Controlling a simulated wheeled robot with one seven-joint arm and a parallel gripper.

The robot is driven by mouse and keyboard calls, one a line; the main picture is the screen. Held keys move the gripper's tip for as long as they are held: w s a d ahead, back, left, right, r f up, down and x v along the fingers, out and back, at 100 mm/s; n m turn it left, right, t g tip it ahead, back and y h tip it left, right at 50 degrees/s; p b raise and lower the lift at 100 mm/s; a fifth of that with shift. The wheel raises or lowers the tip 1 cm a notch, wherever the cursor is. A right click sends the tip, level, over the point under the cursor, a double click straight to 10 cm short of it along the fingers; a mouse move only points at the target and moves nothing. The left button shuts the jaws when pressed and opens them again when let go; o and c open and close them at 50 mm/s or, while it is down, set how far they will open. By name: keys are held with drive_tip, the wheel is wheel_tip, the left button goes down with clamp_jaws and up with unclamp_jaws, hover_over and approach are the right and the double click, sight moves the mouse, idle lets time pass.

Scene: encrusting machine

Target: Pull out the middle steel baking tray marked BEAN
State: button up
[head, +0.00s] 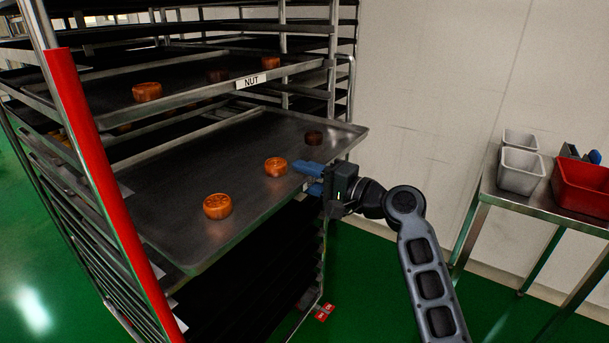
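The middle steel tray (174,178) sticks out of the rack below the tray marked NUT. It is level and carries two orange-brown moulded cakes (217,206) (276,167) and a darker one (314,138). No BEAN label is readable; the front edge is partly covered by my gripper. My gripper (308,177) is at the right part of this tray's front edge, with one blue finger above the lip and one below. It appears shut on the lip, though the contact is small in view.
The upper tray with the NUT label (251,81) sits in the rack (105,185), which has a red corner post. A steel side table (540,203) at right holds pale bins (521,171) and a red bin (582,187).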

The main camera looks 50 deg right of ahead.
drive_tip(key=o, duration=0.3)
drive_tip(key=shift+o, duration=0.2)
drive_tip(key=shift+s+d+b, duration=0.15)
drive_tip(key=shift+s+b, duration=0.45)
drive_tip(key=shift+s, duration=3.3)
drive_tip(key=s+a+f+n+g+h, duration=0.35)
drive_tip(key=s+a+f+n, duration=0.25)
drive_tip(key=s+a+f, duration=0.7)
drive_tip(key=s+a+r+n+y, duration=0.1)
drive_tip(key=s+a+r+n, duration=0.1)
drive_tip(key=s+a+n, duration=0.3)
drive_tip(key=s+a+r+n+y, duration=0.2)
drive_tip(key=s+a+n, duration=0.4)
drive_tip(key=s+a, duration=0.2)
drive_tip(key=shift+r+n, duration=0.3)
